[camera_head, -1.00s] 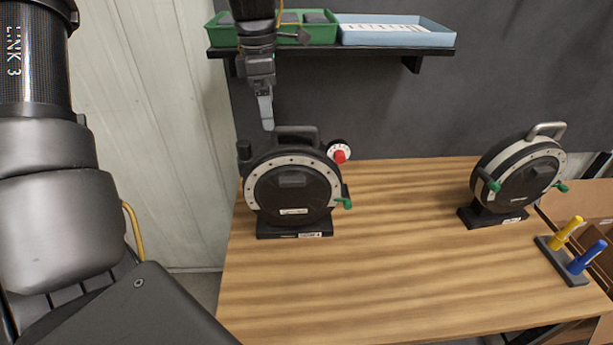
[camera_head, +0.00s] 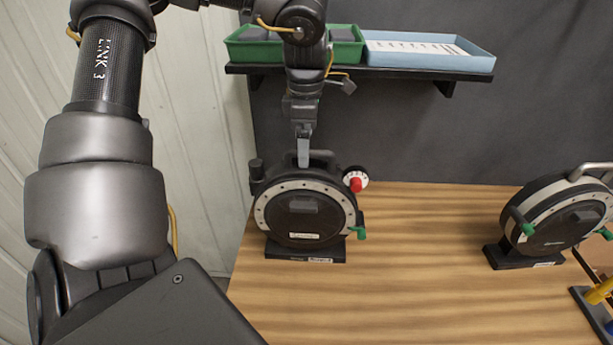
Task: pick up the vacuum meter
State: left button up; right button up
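Two round meters stand on the wooden table. The left one (camera_head: 304,214) is black with a pale, dotted ring, a green lever, a red-centred dial at its upper right and a black top handle (camera_head: 325,156). The right one (camera_head: 556,220) has a pale rim and a grey metal handle. Their labels are too small to read, so I cannot tell which is the vacuum meter. My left gripper (camera_head: 303,160) points down at the left meter's top handle, its fingers overlapping the handle in view. I see it edge-on; its opening and any contact are hidden. My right gripper is out of view.
Above the left meter, a wall shelf (camera_head: 400,71) holds a green bin (camera_head: 240,49) and a blue tray (camera_head: 478,62). The wooden table (camera_head: 430,250) is clear between the meters. A yellow-handled tool (camera_head: 600,291) stands at the right edge.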

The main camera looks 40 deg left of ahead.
pick_arm(q)
jog(key=shift+s, duration=0.1)
jog(key=shift+s+d+f+p, duration=0.1)
jog(key=shift+s+d+p, duration=0.1)
jog(key=shift+p, duration=0.2)
notch_tip(320, 180, down, 4)
jog(key=shift+w+f+p, duration=0.15)
jog(key=shift+f+p, duration=0.05)
jog(key=shift+p, duration=1)
jog(key=shift+a+f, duration=0.1)
jog(key=shift+f, duration=0.1)
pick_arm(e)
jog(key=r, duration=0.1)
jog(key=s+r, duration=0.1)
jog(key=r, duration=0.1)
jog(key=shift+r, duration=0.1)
pick_arm(q)
jog(key=shift+c, duration=0.3)
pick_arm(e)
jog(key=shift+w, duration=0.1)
pick_arm(q)
jog(key=c, duration=1.9)
jog(key=shift+r, duration=0.1)
jog(key=shift+c, duration=0.6)
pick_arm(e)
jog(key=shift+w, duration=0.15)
